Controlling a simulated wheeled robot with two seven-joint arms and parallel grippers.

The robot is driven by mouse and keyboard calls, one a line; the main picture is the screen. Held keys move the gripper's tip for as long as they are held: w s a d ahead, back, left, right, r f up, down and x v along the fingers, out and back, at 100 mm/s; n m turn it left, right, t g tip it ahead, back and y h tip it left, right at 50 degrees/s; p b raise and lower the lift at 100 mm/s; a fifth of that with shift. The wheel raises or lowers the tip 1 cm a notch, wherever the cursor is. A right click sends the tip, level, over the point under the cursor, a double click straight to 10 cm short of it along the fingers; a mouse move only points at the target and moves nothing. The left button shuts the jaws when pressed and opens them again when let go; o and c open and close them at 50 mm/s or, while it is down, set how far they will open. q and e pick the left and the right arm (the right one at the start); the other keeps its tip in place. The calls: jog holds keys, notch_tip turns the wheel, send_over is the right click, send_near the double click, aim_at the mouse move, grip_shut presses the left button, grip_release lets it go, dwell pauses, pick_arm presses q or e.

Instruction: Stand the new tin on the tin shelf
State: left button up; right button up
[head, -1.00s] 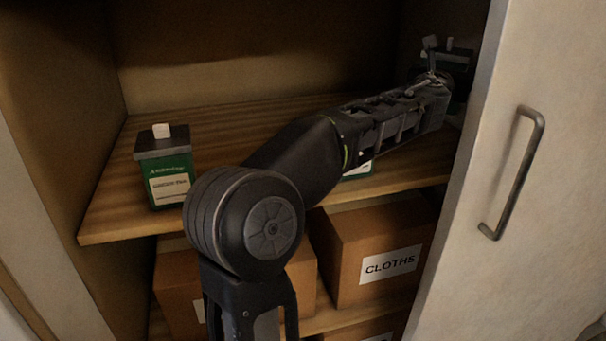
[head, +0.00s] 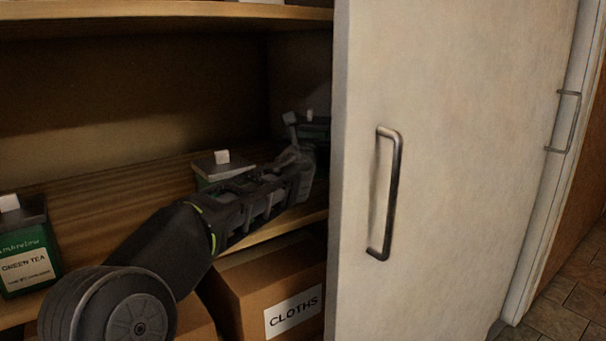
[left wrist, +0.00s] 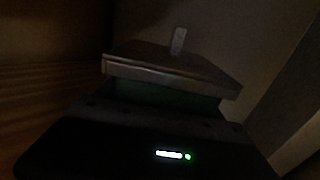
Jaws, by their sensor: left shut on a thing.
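My left arm reaches across the shelf (head: 120,205) in the head view. Its gripper (head: 303,140) is at the shelf's right end, partly hidden by the white door. It is shut on a green tin with a dark lid and pale knob (left wrist: 165,72), which fills the middle of the left wrist view. In the head view only a small part of this tin shows beside the door. I cannot tell whether its base touches the shelf. A green tea tin (head: 27,255) stands on the shelf at the left. Another tin (head: 220,164) stands behind my forearm, mostly hidden.
The white door (head: 450,150) with a metal handle (head: 385,195) covers the cupboard's right side, close to my gripper. A box marked CLOTHS (head: 265,290) sits on the lower level. Another shelf (head: 170,16) runs above. Bare shelf lies between the two standing tins.

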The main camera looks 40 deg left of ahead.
pick_arm(q)
jog(key=shift+f, duration=0.55)
pick_arm(e)
jog(key=shift+f, duration=0.4)
pick_arm(q)
jog(key=shift+f, duration=0.1)
pick_arm(e)
jog(key=shift+f, duration=0.1)
pick_arm(q)
jog(key=shift+f+b, duration=1.25)
jog(key=shift+f, duration=0.55)
pick_arm(e)
jog(key=shift+w+d+f, duration=0.15)
jog(key=shift+w+f, duration=0.05)
jog(key=shift+f, duration=0.4)
jog(key=shift+w+d+f, duration=0.15)
jog(key=shift+f, duration=0.4)
pick_arm(q)
jog(key=shift+f, duration=0.15)
jog(key=o, duration=1.6)
pick_arm(e)
jog(key=shift+f, duration=0.1)
pick_arm(q)
jog(key=v, duration=1.2)
pick_arm(e)
jog(key=shift+s+r, duration=0.1)
jog(key=shift+r, duration=0.1)
